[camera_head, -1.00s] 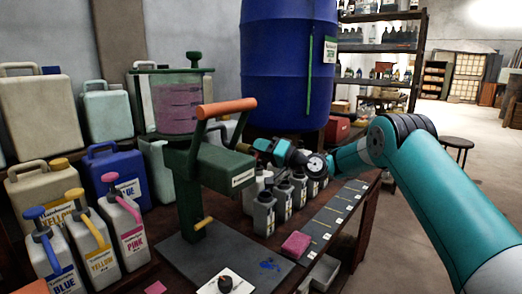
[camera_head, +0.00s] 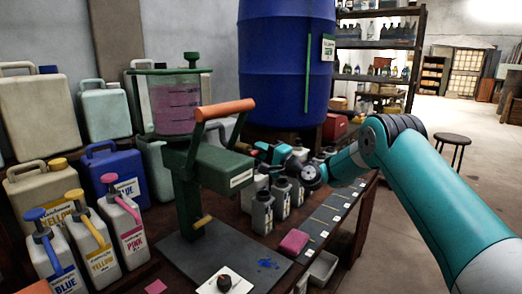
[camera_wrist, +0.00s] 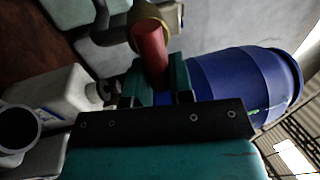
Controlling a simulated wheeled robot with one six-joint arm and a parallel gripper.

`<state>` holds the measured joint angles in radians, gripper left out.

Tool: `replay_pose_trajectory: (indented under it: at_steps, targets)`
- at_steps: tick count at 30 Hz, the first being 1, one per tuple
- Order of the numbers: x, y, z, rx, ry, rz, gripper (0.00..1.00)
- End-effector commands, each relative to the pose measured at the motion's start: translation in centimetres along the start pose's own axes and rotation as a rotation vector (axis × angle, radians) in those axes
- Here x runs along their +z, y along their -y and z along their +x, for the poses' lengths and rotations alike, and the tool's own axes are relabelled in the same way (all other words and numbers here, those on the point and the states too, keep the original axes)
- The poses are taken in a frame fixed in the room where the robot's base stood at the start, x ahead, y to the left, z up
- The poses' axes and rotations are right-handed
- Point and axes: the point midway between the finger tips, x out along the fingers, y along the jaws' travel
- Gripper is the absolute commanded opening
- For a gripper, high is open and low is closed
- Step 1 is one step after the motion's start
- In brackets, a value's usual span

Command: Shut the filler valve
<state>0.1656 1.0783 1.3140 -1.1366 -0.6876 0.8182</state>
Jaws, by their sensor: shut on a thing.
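The filler is a green stand (camera_head: 222,168) with an orange-gripped lever (camera_head: 226,109) and a clear tank (camera_head: 177,100) of purple liquid. In the wrist view a red handle (camera_wrist: 150,52) joins a brass-coloured fitting (camera_wrist: 147,18), apparently the filler valve. My gripper (camera_wrist: 160,85) is shut on the red handle, one teal finger on each side. In the head view my gripper (camera_head: 268,152) is at the right end of the green block, and the handle is mostly hidden there.
Several grey bottles (camera_head: 262,212) stand just below my gripper. A blue drum (camera_head: 286,65) is behind. Blue, yellow and pink pump jugs (camera_head: 123,225) crowd the left. A pink sponge (camera_head: 293,242) lies near the bench's front edge. Open floor is at the right.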

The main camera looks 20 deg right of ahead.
Motion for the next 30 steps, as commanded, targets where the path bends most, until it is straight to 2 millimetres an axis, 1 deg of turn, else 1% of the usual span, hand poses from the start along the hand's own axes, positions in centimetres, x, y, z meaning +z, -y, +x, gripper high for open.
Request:
replay_pose_trajectory:
  at_steps: [15,16,17,18,19,27,30]
  targets:
    - [-0.04,0.1,0.01,-0.004,-0.006,0.022,0.0]
    - [-0.04,0.1,0.01,-0.004,-0.006,0.022,0.23]
    - [-0.04,0.1,0.01,-0.004,-0.006,0.022,0.3]
    - [-0.04,0.09,0.01,-0.004,-0.006,0.022,0.39]
    - [-0.04,0.08,0.01,-0.003,-0.005,0.021,0.44]
    - [-0.03,-0.01,-0.05,-0.001,-0.005,0.021,0.44]
    - [-0.08,-0.14,-0.59,0.0,-0.006,0.022,0.44]
